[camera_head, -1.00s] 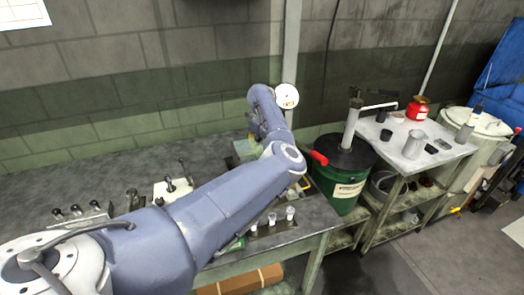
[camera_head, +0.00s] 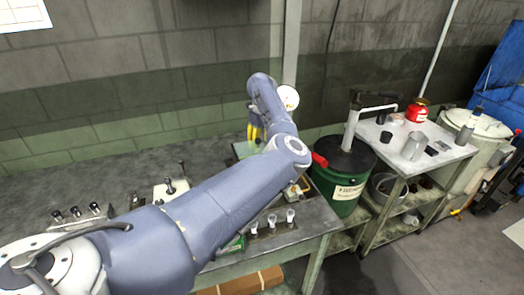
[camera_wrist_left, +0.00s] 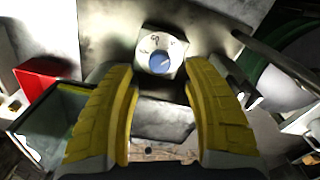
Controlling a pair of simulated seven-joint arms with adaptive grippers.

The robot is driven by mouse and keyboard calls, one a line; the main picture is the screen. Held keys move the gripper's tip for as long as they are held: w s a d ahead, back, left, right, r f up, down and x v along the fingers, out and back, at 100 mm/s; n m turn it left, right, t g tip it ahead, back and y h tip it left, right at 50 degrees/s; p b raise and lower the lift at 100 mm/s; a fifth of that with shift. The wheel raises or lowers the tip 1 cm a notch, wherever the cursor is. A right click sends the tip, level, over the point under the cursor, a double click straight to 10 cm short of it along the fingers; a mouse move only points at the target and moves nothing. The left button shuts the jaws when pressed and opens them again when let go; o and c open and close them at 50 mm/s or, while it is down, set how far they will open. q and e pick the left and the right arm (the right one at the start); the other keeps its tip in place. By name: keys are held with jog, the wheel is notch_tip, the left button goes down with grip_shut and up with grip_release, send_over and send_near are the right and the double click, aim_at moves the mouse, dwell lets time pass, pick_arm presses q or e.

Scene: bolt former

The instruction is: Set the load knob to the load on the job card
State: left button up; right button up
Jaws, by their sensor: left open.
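A blue round knob (camera_wrist_left: 160,62) sits on a white dial plate with small dark markings, too small to read, in the left wrist view. My left gripper (camera_wrist_left: 158,72) has yellow fingers spread wide. The knob lies between and beyond the fingertips in that view, with no visible contact. In the head view my left gripper (camera_head: 253,132) points down near the wall at the back of the bench, and the knob cannot be made out there. A white sheet (camera_head: 22,14) hangs on the wall at the top left; no writing is readable. My right gripper is not in view.
A red box (camera_wrist_left: 45,80) and a glass-sided tray (camera_wrist_left: 55,125) lie left of the fingers. A green drum (camera_head: 340,190) with a red-handled pump stands right of the bench. Small white-topped parts (camera_head: 272,222) stand at the bench front. The bench's left back (camera_head: 110,170) is mostly clear.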

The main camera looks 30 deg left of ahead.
pick_arm(q)
notch_tip(320, 180, up, 8)
jog(key=shift+f, duration=0.25)
dwell(0.4)
